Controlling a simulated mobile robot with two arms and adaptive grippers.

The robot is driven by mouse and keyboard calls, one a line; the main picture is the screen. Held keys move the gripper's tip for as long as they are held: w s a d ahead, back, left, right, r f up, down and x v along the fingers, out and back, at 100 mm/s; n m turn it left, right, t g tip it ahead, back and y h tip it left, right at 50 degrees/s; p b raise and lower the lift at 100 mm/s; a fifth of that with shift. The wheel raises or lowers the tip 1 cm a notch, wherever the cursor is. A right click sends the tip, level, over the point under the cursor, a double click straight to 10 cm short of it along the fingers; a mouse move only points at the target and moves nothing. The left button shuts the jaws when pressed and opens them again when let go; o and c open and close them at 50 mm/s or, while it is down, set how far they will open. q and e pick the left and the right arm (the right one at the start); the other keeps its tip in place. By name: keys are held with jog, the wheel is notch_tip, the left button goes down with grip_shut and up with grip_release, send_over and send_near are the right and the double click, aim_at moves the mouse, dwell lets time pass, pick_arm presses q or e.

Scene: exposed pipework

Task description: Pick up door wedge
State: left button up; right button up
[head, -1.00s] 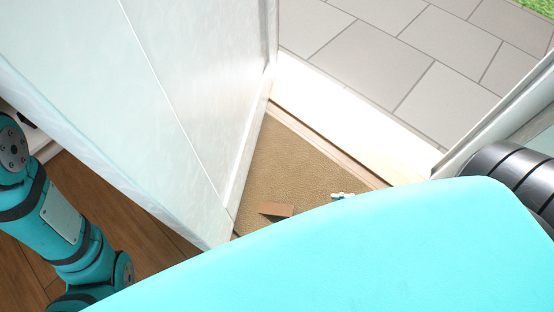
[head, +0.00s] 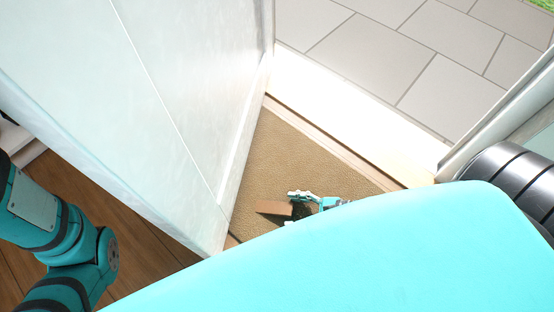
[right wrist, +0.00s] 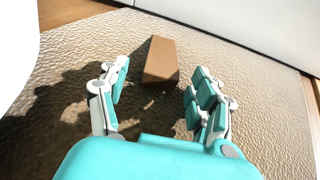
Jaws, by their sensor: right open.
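The door wedge (head: 273,208) is a small brown block lying on the tan doormat, close to the bottom edge of the open door. In the right wrist view the wedge (right wrist: 161,60) lies ahead of my right gripper, roughly between the lines of its two fingers. My right gripper (right wrist: 158,95) is open and empty, with its fingers spread apart. In the head view my right gripper (head: 303,205) shows just right of the wedge, partly hidden by my own body. My left arm is at the left, but its gripper is out of view.
The white door (head: 190,100) stands open left of the wedge. The doormat (head: 265,150) fills the corner by the threshold (head: 340,130). Grey paving (head: 400,50) lies outside, and wooden floor (head: 140,250) lies left of the door.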

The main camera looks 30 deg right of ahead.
jog(key=c, duration=1.3)
jog(key=shift+o, duration=0.2)
